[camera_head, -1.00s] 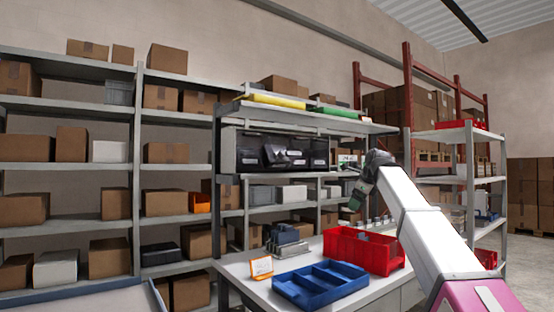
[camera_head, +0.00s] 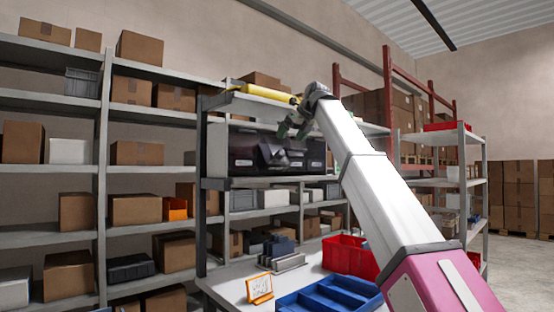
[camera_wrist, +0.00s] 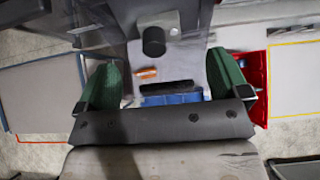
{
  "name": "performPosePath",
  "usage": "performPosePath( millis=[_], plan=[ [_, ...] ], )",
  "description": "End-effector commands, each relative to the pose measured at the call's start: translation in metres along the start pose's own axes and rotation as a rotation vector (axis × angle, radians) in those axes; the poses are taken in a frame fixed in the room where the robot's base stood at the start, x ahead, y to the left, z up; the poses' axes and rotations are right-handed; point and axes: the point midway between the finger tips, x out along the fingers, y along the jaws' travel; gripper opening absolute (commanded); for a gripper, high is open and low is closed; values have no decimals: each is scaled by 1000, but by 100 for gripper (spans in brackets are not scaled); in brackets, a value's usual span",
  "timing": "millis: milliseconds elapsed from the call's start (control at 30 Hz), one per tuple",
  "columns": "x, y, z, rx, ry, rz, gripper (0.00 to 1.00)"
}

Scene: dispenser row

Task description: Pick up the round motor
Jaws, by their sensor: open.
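My gripper (camera_head: 292,129) is raised in front of the black bins of the dispenser row (camera_head: 268,153), just below the top shelf. In the wrist view its two green finger pads (camera_wrist: 168,80) stand wide apart with nothing between them. A dark, round-ended piece (camera_wrist: 154,41) shows beyond the fingers in the wrist view, against a grey block. I cannot tell whether it is the round motor. No motor can be made out for sure in the head view, where my arm hides part of the bins and bench.
On the white bench below are a blue divided tray (camera_head: 331,297), a red bin (camera_head: 350,256), an orange-framed card (camera_head: 260,289) and a grey block with dark blue parts (camera_head: 284,252). A yellow item (camera_head: 262,91) lies on the top shelf. Box-filled shelves stand at left.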

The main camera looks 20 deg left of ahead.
Motion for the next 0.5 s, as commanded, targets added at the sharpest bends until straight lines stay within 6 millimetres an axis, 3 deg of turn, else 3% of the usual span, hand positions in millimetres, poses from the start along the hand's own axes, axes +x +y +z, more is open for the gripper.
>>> performPosePath(
  millis=[100,367,500],
  plan=[
    [20,0,0,0,2,1,94],
    [38,1,0,-1,1,1,94],
    [55,2,0,-2,2,1,94]
  ],
)
